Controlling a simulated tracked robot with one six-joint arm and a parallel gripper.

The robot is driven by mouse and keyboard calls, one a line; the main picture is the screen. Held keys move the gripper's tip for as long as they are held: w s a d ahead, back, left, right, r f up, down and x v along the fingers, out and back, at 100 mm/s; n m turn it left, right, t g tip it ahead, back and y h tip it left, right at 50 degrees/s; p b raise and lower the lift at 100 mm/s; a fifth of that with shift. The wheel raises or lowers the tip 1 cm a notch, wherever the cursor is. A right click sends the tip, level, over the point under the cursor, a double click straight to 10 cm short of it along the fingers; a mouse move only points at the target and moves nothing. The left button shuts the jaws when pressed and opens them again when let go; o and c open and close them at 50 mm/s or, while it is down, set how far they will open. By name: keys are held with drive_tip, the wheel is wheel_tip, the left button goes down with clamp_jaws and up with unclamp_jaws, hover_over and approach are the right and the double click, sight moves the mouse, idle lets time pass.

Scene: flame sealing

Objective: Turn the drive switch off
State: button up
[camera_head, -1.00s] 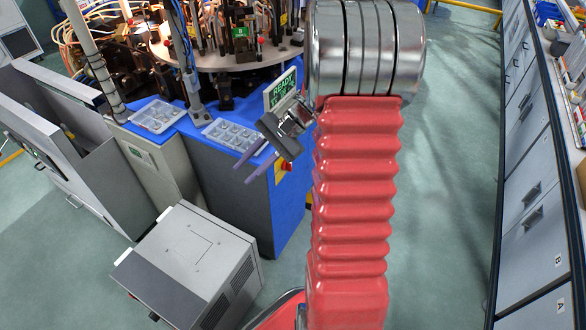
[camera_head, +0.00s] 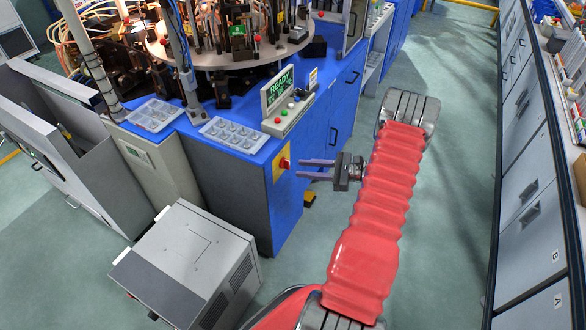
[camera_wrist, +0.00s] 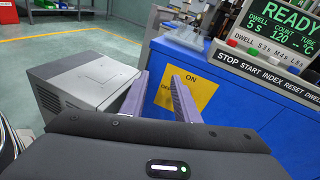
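The drive switch (camera_head: 285,162) is a red knob on a yellow plate on the blue cabinet's side. In the wrist view the yellow plate (camera_wrist: 199,90) shows the word ON, with other lettering partly covered by my right finger. The red knob does not show there. My gripper (camera_head: 302,168) is open, with two purple fingers apart and nothing between them. It points left at the switch plate, just right of the knob in the head view; contact cannot be told. In the wrist view the fingertips (camera_wrist: 159,75) stand in front of the plate's left part.
A control panel (camera_head: 288,115) with coloured buttons and a READY display stands on the blue cabinet (camera_head: 230,185) above the switch. A grey box unit (camera_head: 190,262) stands on the floor at left. Grey drawers (camera_head: 530,200) line the right side. Floor between is clear.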

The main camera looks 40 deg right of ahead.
sight(289, 165)
drive_tip(key=s+d+f+m+t+h, duration=0.3)
drive_tip(key=s+d+f+m, duration=0.1)
drive_tip(key=d+f+m, duration=0.1)
wheel_tip(289, 165, down, 2)
drive_tip(key=shift+s+d+f+t+h, duration=0.2)
drive_tip(key=shift+s+d+t+h, duration=0.15)
drive_tip(key=shift+d, duration=0.45)
drive_tip(key=x, duration=1.3)
drive_tip(key=shift+w+a, duration=0.3)
drive_tip(key=shift+w, duration=0.05)
drive_tip(key=shift+c, duration=0.4)
